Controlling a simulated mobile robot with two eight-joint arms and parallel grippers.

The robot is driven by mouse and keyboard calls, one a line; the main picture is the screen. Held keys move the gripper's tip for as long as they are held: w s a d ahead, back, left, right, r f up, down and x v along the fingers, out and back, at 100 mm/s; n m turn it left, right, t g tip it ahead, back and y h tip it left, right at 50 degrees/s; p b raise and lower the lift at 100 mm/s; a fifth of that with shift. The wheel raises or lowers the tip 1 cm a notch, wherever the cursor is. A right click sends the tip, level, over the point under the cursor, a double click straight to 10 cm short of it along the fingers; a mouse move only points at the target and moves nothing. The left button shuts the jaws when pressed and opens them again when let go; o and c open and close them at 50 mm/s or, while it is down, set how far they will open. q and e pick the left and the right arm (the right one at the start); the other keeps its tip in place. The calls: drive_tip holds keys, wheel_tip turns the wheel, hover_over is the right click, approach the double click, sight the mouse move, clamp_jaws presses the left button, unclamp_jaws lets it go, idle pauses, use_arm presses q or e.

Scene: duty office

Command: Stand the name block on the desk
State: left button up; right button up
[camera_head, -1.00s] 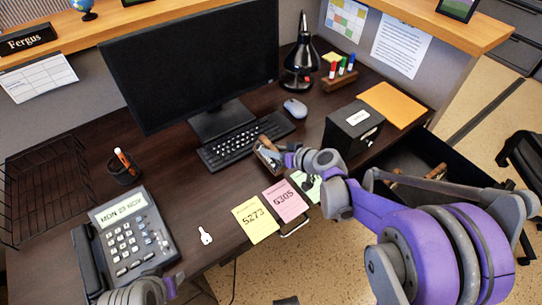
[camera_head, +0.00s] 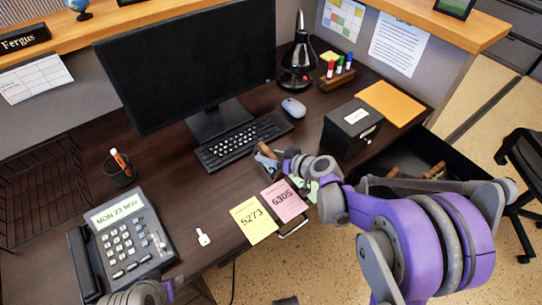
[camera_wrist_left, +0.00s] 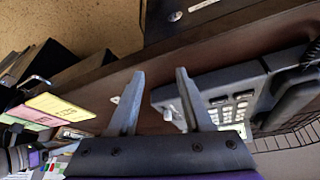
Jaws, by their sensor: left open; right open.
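A small brown block (camera_head: 265,149), which looks like the name block, is on the desk (camera_head: 185,190) in front of the keyboard's right end. My right gripper (camera_head: 273,162) is open at this block, its fingers partly covering it. I cannot tell whether they touch it, or whether the block stands or lies. My left gripper (camera_wrist_left: 155,100) is open and empty in the left wrist view, with its fingers over the desk front near the phone (camera_wrist_left: 235,95). In the head view only part of the left wrist (camera_head: 140,292) shows at the bottom left.
The keyboard (camera_head: 242,140), mouse (camera_head: 293,107) and black box (camera_head: 352,128) lie close around the right gripper. Yellow (camera_head: 253,219) and pink (camera_head: 285,200) notes are at the front edge. An open drawer (camera_head: 425,152) is at the right. Bare desk lies left of the keyboard.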

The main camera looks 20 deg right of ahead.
use_arm(q)
drive_tip(key=shift+r, duration=0.15)
use_arm(e)
drive_tip(key=shift+r, duration=0.2)
use_arm(q)
wheel_tip(320, 180, up, 2)
drive_tip(key=shift+p, duration=1.05)
use_arm(e)
drive_tip(key=v, duration=1.1)
drive_tip(key=shift+s+d+r, duration=0.1)
drive_tip(key=shift+s+d, duration=0.1)
drive_tip(key=shift+s, duration=0.25)
drive_tip(key=s+a+g, duration=0.1)
drive_tip(key=s, duration=0.2)
drive_tip(key=s+a+f+g+h, duration=0.1)
drive_tip(key=s+a, duration=0.1)
drive_tip(key=s, duration=0.1)
drive_tip(key=s+a+g, duration=0.2)
drive_tip(key=s, duration=0.2)
drive_tip(key=shift+a+f+h, duration=0.2)
drive_tip(key=shift+a+h, duration=0.05)
drive_tip(key=shift+h, duration=0.15)
drive_tip(key=s+d+f+m+g+h, duration=0.1)
drive_tip(key=s+h, duration=0.3)
drive_tip(key=s, duration=0.6)
drive_tip(key=shift+s+d+m+g, duration=0.25)
drive_tip(key=shift+d+m+g, duration=0.2)
drive_tip(key=shift+d, duration=0.3)
